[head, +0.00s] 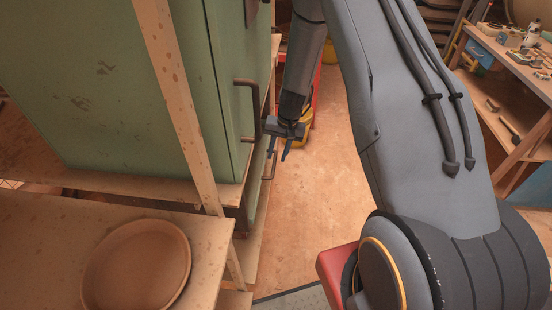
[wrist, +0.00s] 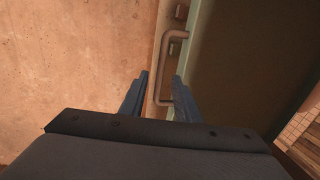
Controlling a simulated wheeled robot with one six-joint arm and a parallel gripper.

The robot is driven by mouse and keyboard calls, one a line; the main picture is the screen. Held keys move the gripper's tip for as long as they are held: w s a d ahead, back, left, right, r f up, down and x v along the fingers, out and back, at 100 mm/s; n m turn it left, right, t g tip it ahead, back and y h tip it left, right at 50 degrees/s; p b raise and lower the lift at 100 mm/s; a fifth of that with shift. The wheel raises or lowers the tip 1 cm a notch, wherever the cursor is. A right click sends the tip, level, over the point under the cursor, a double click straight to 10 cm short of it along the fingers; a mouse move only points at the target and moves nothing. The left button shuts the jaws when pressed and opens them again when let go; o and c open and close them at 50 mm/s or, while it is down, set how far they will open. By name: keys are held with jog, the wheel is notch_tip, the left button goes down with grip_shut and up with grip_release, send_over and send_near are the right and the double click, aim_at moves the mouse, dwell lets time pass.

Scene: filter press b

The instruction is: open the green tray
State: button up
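A green front (head: 260,208), which seems to be the green tray, shows edge-on low beside the shelf, below the green cabinet. A brown bar handle (head: 271,168) stands out from it. In the wrist view the handle (wrist: 165,60) runs along a pale green panel (wrist: 193,62). My gripper (head: 278,154) is open, with its fingers pointing down at the handle. In the wrist view the handle's near end lies between the two fingers of my gripper (wrist: 160,77), closer to the right one. I cannot tell whether it touches them.
The large green cabinet (head: 130,90) with its own dark handle (head: 249,112) stands just left of my gripper. A wooden post (head: 172,85) and a table with a round brown dish (head: 137,268) are nearer. A yellow object (head: 303,128) is behind my gripper. Floor (head: 325,190) to the right is clear.

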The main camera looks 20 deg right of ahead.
aim_at(275, 163)
jog(key=shift+w+a+f, duration=0.1)
jog(key=shift+a+f, duration=0.05)
jog(key=shift+f, duration=0.65)
jog(key=shift+a+f, duration=0.15)
jog(key=shift+f, duration=0.6)
grip_shut()
